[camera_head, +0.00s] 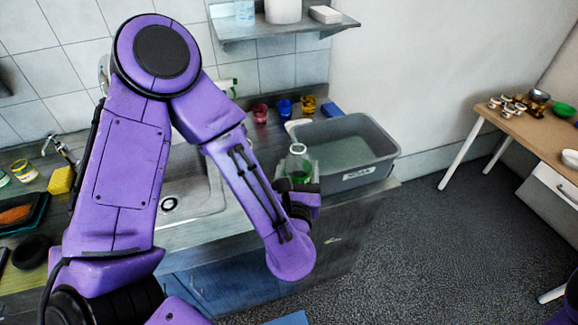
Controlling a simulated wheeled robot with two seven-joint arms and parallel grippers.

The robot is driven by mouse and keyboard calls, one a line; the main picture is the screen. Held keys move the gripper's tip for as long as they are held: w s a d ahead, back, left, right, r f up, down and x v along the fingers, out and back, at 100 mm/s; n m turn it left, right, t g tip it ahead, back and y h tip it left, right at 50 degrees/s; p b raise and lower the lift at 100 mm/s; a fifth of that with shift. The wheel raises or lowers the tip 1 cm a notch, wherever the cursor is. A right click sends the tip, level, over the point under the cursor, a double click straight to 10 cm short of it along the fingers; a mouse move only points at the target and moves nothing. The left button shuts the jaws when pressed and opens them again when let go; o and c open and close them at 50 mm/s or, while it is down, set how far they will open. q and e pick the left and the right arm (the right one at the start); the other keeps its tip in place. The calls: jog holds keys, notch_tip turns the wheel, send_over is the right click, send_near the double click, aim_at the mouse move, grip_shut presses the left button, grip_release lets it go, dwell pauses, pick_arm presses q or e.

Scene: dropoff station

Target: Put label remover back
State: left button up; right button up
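A small clear bottle (298,162) with a pale top and green lower part shows at the end of my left arm, in front of the grey tub. It may be the label remover, but I cannot read a label. My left gripper (299,178) is at this bottle, mostly hidden behind my purple forearm and wrist. I cannot tell whether its fingers are closed on the bottle. A white and green bottle (228,87) stands at the back of the counter, partly hidden by my arm. My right gripper is out of view.
A grey tub (375,172) stands at the counter's right end. Red (260,113), blue (285,108) and yellow (308,105) cups line the wall. The sink (190,195) is partly behind my arm. A shelf (285,28) hangs above. A wooden table (530,130) stands right, across open floor.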

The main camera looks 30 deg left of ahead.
pick_arm(q)
jog(key=w+a+f, duration=0.2)
jog(key=a+f, duration=0.2)
jog(key=w+a+f+b, duration=0.1)
jog(key=w+a+f, duration=0.1)
jog(key=a+f, duration=0.1)
jog(key=w+a+f+b, duration=0.1)
jog(key=w+a+f, duration=0.2)
jog(key=a+f, duration=0.1)
jog(key=shift+w+a+f, duration=0.1)
jog(key=shift+a+f, duration=0.25)
jog(key=shift+f, duration=0.1)
jog(key=shift+w+a+f, duration=0.1)
jog(key=shift+w+f, duration=0.05)
jog(key=shift+f+b, duration=0.15)
jog(key=shift+b, duration=0.15)
jog(key=o, duration=1.3)
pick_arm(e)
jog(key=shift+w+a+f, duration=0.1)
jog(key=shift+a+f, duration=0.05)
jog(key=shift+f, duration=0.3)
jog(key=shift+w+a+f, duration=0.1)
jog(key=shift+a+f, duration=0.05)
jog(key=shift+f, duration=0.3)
